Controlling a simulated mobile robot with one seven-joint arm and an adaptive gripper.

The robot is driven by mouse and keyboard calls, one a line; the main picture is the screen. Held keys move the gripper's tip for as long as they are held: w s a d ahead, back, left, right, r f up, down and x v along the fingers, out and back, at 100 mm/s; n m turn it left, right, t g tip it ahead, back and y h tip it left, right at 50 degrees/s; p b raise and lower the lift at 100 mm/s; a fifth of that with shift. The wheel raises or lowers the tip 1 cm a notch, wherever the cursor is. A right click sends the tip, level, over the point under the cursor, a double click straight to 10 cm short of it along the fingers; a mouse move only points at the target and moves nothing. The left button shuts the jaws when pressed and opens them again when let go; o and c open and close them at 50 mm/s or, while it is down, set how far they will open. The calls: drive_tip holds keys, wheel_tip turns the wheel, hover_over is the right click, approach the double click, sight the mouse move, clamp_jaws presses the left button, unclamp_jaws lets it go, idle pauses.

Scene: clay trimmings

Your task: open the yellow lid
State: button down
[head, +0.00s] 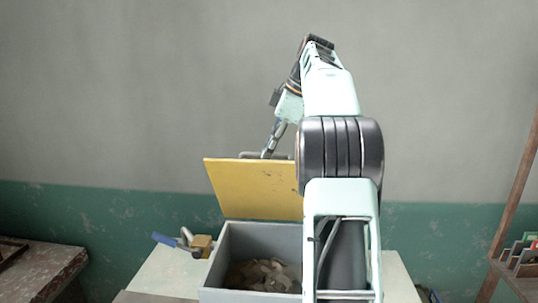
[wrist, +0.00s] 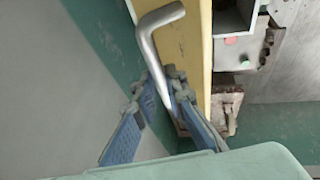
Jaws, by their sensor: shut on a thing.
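The yellow lid (head: 254,188) stands raised, close to upright, at the back of a grey box (head: 255,237). The box's inside is open to view and holds clay trimmings (head: 264,274). In the wrist view the lid shows nearly edge-on (wrist: 190,50), with a bent grey metal handle (wrist: 155,50) on its face. My gripper (wrist: 163,88) is shut on the handle, its blue-padded fingers on either side of the bar. My arm covers the right of lid and box.
The box stands on a pale table (head: 160,272). A blue-handled tool (head: 180,240) and a tan block (head: 202,243) lie left of the box. A worn bench (head: 45,268) is at far left, a wooden rack (head: 515,200) at far right. A wall is behind.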

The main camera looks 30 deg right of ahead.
drive_tip(key=shift+w+d+f, duration=0.5)
drive_tip(key=shift+d, duration=0.05)
drive_tip(key=c, duration=2.2)
unclamp_jaws()
drive_tip(key=shift+w+d, duration=0.1)
drive_tip(key=shift+w, duration=0.05)
drive_tip(key=shift+c, duration=0.2)
drive_tip(key=shift+o, duration=1.4)
drive_tip(key=shift+w+d+f, duration=0.15)
drive_tip(key=shift+w+d, duration=0.05)
drive_tip(key=shift+w, duration=0.2)
drive_tip(key=v, duration=0.5)
drive_tip(key=shift+s+a+r, duration=0.15)
drive_tip(key=shift+s+r, duration=0.15)
drive_tip(key=shift+r, duration=0.05)
drive_tip(key=s+d, duration=0.2)
drive_tip(key=s, duration=0.1)
drive_tip(key=s+d, duration=0.2)
drive_tip(key=s, duration=0.1)
drive_tip(key=s+d, duration=0.2)
drive_tip(key=s, duration=0.2)
drive_tip(key=shift+s, duration=0.1)
